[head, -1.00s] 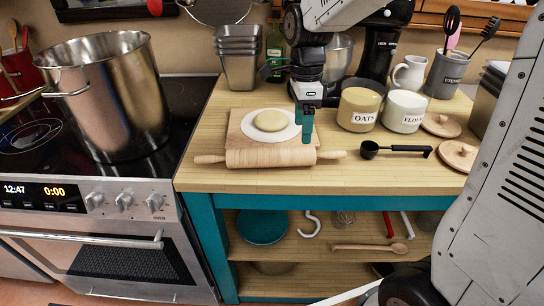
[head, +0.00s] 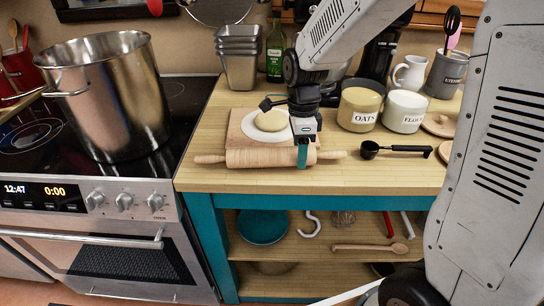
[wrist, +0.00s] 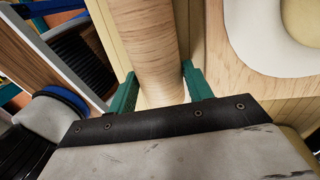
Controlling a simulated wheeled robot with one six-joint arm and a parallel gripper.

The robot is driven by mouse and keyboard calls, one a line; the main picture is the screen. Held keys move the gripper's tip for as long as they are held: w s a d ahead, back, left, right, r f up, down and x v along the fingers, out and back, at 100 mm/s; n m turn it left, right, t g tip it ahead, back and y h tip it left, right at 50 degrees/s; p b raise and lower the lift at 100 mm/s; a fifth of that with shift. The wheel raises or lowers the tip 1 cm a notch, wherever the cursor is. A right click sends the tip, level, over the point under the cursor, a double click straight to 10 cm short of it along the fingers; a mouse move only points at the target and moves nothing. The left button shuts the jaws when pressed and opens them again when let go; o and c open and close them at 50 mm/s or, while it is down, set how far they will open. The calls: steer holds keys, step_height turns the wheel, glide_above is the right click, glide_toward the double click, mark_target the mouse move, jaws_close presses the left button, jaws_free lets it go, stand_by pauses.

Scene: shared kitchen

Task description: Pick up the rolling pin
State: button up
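The wooden rolling pin (head: 258,158) lies crosswise near the front of the wooden counter, before a board with dough. In the wrist view, the pin (wrist: 145,45) runs away from my gripper. My gripper (head: 302,148) is lowered over the right end of the pin's roller. Its teal fingers (wrist: 162,85) stand one on each side of the pin, close to it. It looks open; I cannot tell whether either finger touches the wood. In the head view, one finger shows in front of the pin and the other is hidden.
A board (head: 237,124) with a white disc and dough (head: 271,121) lies just behind the pin. Oats (head: 358,110) and flour (head: 403,112) jars stand to the right, behind a black measuring scoop (head: 395,150). A stove with a large pot (head: 106,100) is at left.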

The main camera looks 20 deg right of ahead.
steer(key=c, duration=0.6)
